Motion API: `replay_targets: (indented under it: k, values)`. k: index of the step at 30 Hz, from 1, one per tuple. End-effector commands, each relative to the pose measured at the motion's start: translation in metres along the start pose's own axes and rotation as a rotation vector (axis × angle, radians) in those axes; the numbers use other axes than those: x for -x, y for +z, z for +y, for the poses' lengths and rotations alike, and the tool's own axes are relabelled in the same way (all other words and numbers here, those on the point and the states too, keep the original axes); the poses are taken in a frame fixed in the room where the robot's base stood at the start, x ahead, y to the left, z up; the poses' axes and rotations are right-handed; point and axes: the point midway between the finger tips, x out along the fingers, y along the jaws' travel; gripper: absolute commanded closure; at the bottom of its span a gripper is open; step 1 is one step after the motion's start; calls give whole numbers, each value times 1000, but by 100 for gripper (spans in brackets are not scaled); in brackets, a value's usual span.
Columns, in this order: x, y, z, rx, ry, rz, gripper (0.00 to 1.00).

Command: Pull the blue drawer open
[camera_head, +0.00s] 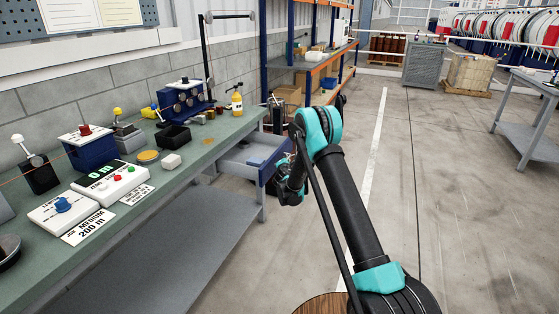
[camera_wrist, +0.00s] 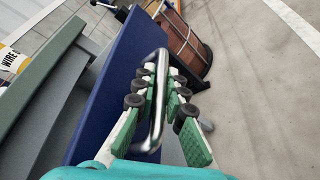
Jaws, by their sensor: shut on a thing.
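The blue drawer (camera_head: 268,173) is under the right end of the green workbench, and it stands out from the bench with its grey inside (camera_head: 238,168) showing. Its blue front (camera_wrist: 112,85) fills the middle left of the wrist view. A shiny metal bar handle (camera_wrist: 158,110) is on that front. My gripper (camera_wrist: 160,82) has its green-padded fingers on both sides of the handle and is shut on it. In the head view my gripper (camera_head: 282,178) is at the drawer front, partly hidden by my own arm, and the handle cannot be made out.
A lower grey shelf (camera_head: 150,255) runs beneath. An orange-and-blue rack (camera_head: 315,58) stands behind. The floor to the right (camera_head: 450,200) is clear.

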Motion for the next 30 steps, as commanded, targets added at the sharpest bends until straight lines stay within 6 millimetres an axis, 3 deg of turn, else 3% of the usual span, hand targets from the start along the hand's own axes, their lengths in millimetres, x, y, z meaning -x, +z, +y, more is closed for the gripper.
replay_targets:
  k: [16,17,21,30]
  values:
    - [4,6,-6,-1,0,2,100]
    - [4,6,-6,-1,0,2,86]
    - [4,6,-6,0,0,1,69]
    - [4,7,-6,0,0,1,68]
